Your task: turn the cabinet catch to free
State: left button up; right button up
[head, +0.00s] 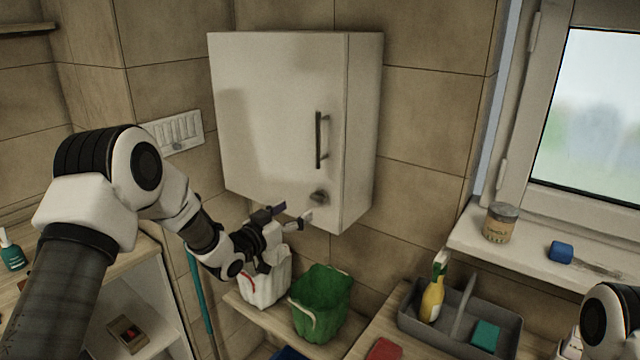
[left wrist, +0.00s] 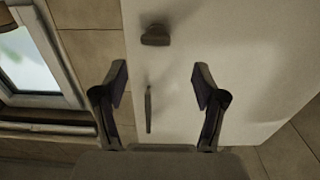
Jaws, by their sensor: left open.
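The white wall cabinet (head: 275,110) hangs in the corner with its door shut. The cabinet catch (head: 319,197) is a small dark knob low on the door, below the upright bar handle (head: 318,140). My left gripper (head: 289,214) is open and empty, just left of and slightly below the catch, apart from it. In the left wrist view the catch (left wrist: 155,36) lies roughly crosswise, beyond the open fingertips (left wrist: 160,76) and between their lines. The handle (left wrist: 148,108) shows between the fingers. My right gripper is out of view; only part of my right arm shows.
Below the cabinet, a white container (head: 265,283) and a green bin (head: 320,303) stand on a shelf. A grey caddy (head: 460,325) with a yellow bottle (head: 432,297) is at right. A tin (head: 500,222) and a blue item (head: 561,252) sit on the windowsill.

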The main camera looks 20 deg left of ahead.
aim_at(316, 198)
pick_arm(q)
jog(key=p+x, duration=0.3)
jog(key=x, duration=0.4)
jog(key=shift+w+d, duration=0.2)
jog(key=shift+w, duration=0.1)
jog(key=shift+s+d+r, duration=0.2)
jog(key=shift+s+d, duration=0.05)
jog(key=shift+w+f, duration=0.1)
jog(key=c, duration=1.1)
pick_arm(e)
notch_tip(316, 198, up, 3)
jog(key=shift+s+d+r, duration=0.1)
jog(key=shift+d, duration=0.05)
